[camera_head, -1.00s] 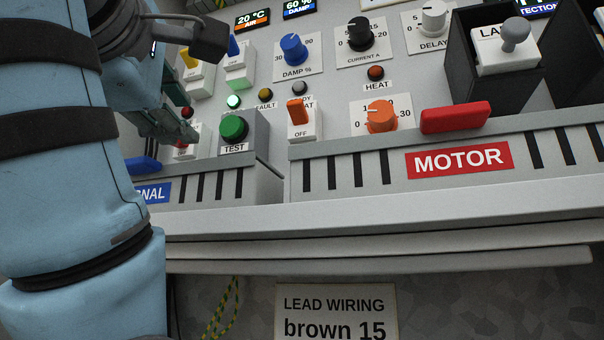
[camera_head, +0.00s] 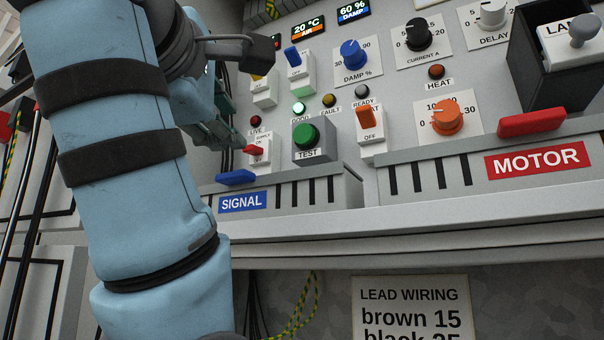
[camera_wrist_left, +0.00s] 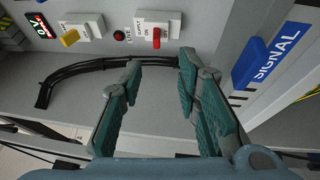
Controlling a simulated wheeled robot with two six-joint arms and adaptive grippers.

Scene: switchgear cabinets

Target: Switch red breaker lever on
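The red breaker lever (camera_head: 254,150) is small and sits on a white switch plate with ON and OFF marks, left of the green TEST button. It also shows in the left wrist view (camera_wrist_left: 157,42), just beyond the fingertips. Which position it is in is hard to tell. My left gripper (camera_head: 236,142) is beside the lever on its left in the head view, partly hidden by my own arm. In the left wrist view the gripper (camera_wrist_left: 160,62) has its two green fingers apart, with nothing between them. My right gripper is not in view.
A blue handle (camera_head: 236,178) over the SIGNAL label lies just below the lever. The green TEST button (camera_head: 306,136) and an orange switch (camera_head: 366,117) stand to the right. A yellow lever (camera_wrist_left: 70,37) and black cables (camera_wrist_left: 85,70) show in the left wrist view.

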